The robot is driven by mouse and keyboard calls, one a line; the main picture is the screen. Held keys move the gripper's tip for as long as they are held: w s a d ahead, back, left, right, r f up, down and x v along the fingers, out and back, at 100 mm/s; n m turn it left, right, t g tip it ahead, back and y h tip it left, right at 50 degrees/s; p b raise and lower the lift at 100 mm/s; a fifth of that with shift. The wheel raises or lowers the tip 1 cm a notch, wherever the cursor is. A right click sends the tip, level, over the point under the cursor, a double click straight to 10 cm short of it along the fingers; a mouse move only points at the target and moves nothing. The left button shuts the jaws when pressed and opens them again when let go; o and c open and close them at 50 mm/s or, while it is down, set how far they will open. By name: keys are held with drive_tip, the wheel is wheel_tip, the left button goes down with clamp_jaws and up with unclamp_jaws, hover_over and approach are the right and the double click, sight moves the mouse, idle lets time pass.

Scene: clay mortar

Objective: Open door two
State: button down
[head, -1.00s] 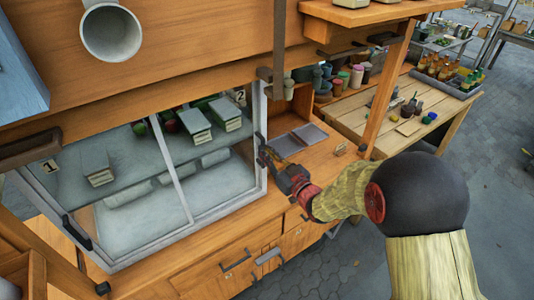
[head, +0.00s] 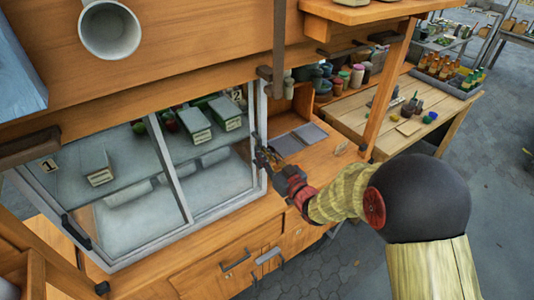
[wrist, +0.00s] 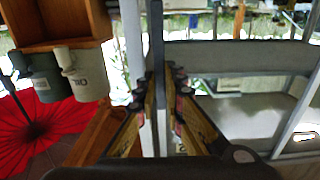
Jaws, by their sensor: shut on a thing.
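A glass-fronted case has two framed panes. Door two (head: 219,178) is the right pane, with a "2" tag (head: 238,96) behind its upper right corner. The left pane has a "1" tag (head: 48,166). My gripper (head: 258,150) is at the right frame edge of door two. In the wrist view, my gripper (wrist: 160,88) is shut with a finger on each side of a grey upright bar (wrist: 157,40), which looks like the door's edge or handle. The exact contact is hidden by the fingers. Door two looks shut or nearly so.
Grey boxes (head: 195,124) stand on the shelf behind the glass. A wooden counter (head: 310,160) lies right of the case, and a wooden post (head: 388,95) rises near my arm. Jars (head: 357,75) stand behind it. A white cup (head: 109,30) is above left.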

drive_tip(key=s+a+b, duration=0.3)
drive_tip(key=s+a, duration=0.3)
drive_tip(key=a, duration=0.3)
drive_tip(key=s+a+b, duration=0.3)
drive_tip(key=s+a, duration=0.3)
drive_tip(key=a, duration=0.3)
drive_tip(key=shift+s+a+b, duration=0.3)
drive_tip(key=shift+s, duration=0.05)
drive_tip(key=c, duration=1.9)
unclamp_jaws()
drive_tip(key=v, duration=1.2)
